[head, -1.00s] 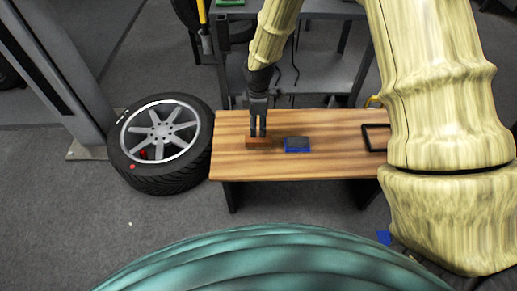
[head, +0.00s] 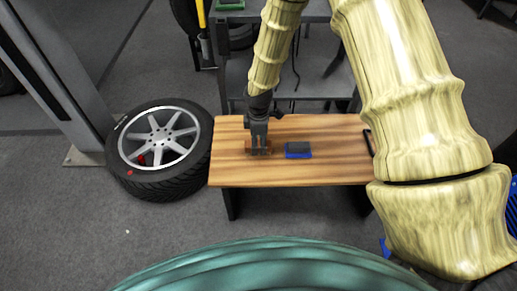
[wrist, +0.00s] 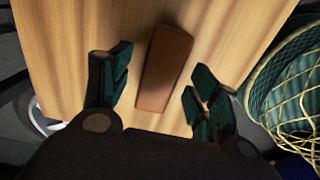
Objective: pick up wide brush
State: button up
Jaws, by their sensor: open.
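A brown, oblong block (wrist: 165,72) lies on the wooden bench top; it looks like the wide brush, though no bristles show. In the head view it sits near the bench's left end, partly hidden by my gripper (head: 258,150). In the wrist view my gripper (wrist: 161,60) is open, with one finger on each side of the block. A gap of bare wood shows between the block and each finger. The block is slightly tilted in that view, and its near end is close to the gripper's palm.
A blue block with a dark top (head: 298,150) lies just right of the brown one on the bench (head: 330,176). A dark frame (head: 368,141) is at the bench's right, partly behind my arm. A wheel with tyre (head: 160,150) lies left of the bench. A grey shelf stands behind.

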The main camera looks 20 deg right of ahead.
notch_tip(320, 180, down, 2)
jog(key=shift+f, duration=0.1)
jog(key=shift+c, duration=0.2)
jog(key=c, duration=1.1)
jog(key=shift+r, duration=0.2)
jog(key=shift+r, duration=0.6)
notch_tip(320, 180, up, 2)
jog(key=shift+r+p, duration=0.1)
jog(key=shift+p, duration=0.35)
jog(key=s+a, duration=0.3)
jog(key=a, duration=0.1)
jog(key=s+a+r+p, duration=0.1)
jog(key=s+a, duration=0.2)
jog(key=s, duration=0.1)
jog(key=s+a, duration=0.4)
jog(key=shift+a+r+p, duration=0.2)
jog(key=shift+a+p, duration=0.1)
